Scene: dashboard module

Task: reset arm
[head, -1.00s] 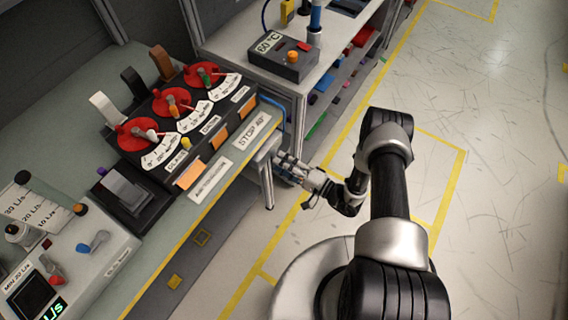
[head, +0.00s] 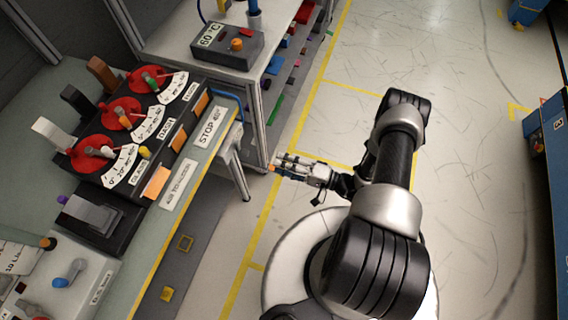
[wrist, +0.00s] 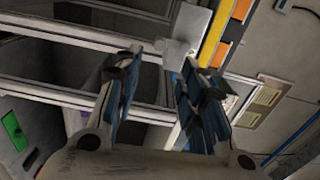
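My gripper (head: 284,163) hangs at the end of my bent arm, above the floor to the right of the dashboard table. It points left toward the table's edge in the head view. In the wrist view my gripper (wrist: 158,85) shows two blue-padded fingers set apart with nothing held between them. The dashboard module (head: 150,165) has red dials with levers and stands on the table to the left.
A metal table leg (head: 238,172) stands left of my gripper. A second bench (head: 185,42) carries a grey box (head: 228,46) reading 60 °C. Blue cabinets (head: 550,165) stand at the right edge. The floor (head: 460,130) between is clear.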

